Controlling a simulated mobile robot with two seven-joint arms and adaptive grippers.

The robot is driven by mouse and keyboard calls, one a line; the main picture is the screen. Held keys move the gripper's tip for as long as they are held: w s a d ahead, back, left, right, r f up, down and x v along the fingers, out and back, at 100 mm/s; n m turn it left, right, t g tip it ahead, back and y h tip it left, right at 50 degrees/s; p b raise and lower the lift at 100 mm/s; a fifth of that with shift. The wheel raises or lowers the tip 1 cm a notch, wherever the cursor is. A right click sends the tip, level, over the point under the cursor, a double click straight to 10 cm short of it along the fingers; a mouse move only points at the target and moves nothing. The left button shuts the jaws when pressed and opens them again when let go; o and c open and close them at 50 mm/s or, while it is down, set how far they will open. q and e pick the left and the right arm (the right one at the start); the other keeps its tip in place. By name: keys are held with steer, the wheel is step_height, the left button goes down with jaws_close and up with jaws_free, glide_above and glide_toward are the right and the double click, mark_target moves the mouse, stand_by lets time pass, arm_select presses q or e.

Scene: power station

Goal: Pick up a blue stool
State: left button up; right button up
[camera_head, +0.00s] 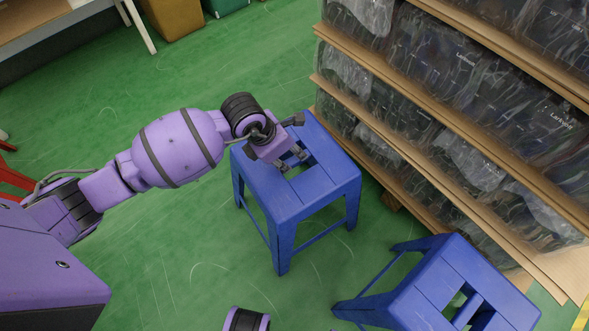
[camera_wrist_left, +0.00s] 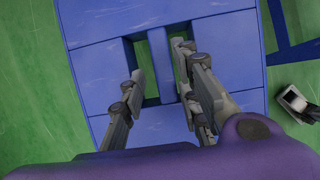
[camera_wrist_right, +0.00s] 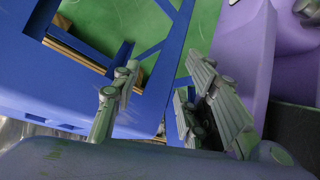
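A blue stool (camera_head: 330,185) stands upright on the floor beside the shelving. Its seat has two slots with a bar (camera_wrist_left: 160,65) between them. My left gripper (camera_head: 295,158) is over the seat, fingers pointing down at the slots. In the left wrist view my left gripper (camera_wrist_left: 160,62) is open, its fingers on either side of the bar with a gap; contact cannot be told. A second blue stool (camera_head: 425,300) stands at the lower right, partly cut off. My right gripper (camera_wrist_right: 158,82) is open and empty in the right wrist view, near blue stool parts (camera_wrist_right: 70,85); which stool is unclear.
Shelving (camera_head: 400,130) stacked with bagged dark goods stands close behind both stools on the right. A table (camera_head: 50,25), a brown box (camera_head: 172,15) and a green box (camera_head: 225,5) are at the top left. The green floor (camera_head: 130,260) is mostly clear on the left.

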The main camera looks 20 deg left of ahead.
mark_target(292, 161)
arm_select(q)
steer(key=x, duration=0.1)
steer(key=b+x, duration=0.1)
steer(key=x, duration=0.2)
steer(key=shift+s+d+f+b, duration=0.15)
steer(key=shift+s+f+b, duration=0.05)
steer(key=shift+f+b, duration=0.2)
steer(key=shift+w+d+f, duration=0.1)
steer(key=shift+w+f, duration=0.05)
steer(key=shift+f, duration=0.15)
steer(key=shift+f, duration=0.15)
jaws_close()
steer(key=shift+w, duration=0.1)
stand_by(0.4)
